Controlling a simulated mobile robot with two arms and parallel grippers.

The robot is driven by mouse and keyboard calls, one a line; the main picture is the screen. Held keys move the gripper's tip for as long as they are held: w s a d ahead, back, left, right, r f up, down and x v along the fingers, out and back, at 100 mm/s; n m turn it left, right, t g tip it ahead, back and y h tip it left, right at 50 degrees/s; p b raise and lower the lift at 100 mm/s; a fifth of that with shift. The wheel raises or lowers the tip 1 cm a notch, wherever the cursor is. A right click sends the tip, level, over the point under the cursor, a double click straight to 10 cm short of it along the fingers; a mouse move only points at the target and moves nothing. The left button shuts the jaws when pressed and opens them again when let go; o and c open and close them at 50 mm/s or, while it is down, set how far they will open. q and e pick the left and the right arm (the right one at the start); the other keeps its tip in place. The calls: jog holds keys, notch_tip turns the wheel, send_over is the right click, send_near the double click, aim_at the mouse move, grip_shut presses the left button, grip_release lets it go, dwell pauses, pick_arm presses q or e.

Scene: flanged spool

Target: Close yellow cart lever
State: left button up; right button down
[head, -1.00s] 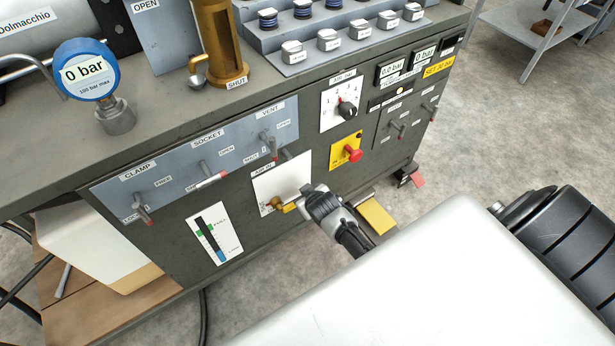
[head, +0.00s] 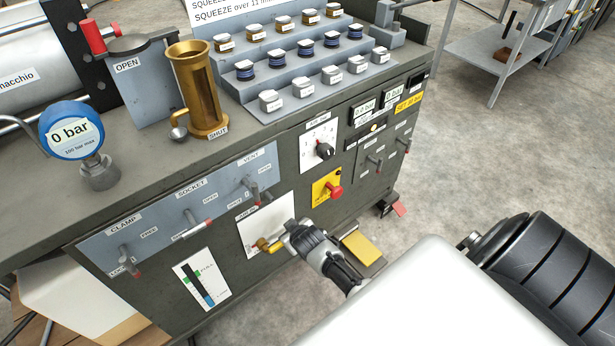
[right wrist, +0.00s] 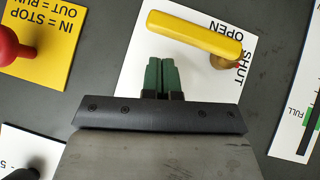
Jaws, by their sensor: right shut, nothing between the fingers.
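The yellow lever (head: 270,244) is on the white AIR IN plate (head: 252,228) on the cart's front. In the right wrist view the yellow lever (right wrist: 195,35) lies nearly level, slightly slanted, from its brass pivot near the OPEN and SHUT words. My right gripper (head: 288,238) is close to the lever's free end in the head view. In the right wrist view its green fingers (right wrist: 161,66) are shut together and empty, beside the lever's long side. Whether they touch it I cannot tell. My left gripper is not in view.
A red stop button (head: 334,191) on a yellow plate is right of the lever. The clamp, socket and vent levers (head: 196,228) are up and left. A level gauge (head: 201,279) sits below left. A yellow pedal (head: 361,247) is near the floor.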

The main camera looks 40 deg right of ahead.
pick_arm(q)
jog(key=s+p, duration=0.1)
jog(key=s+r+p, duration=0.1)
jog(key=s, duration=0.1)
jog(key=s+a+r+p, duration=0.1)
jog(key=p, duration=0.1)
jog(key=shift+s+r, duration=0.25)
pick_arm(e)
jog(key=d+r+v, duration=0.1)
jog(key=v, duration=1)
jog(key=shift+w+d, duration=0.4)
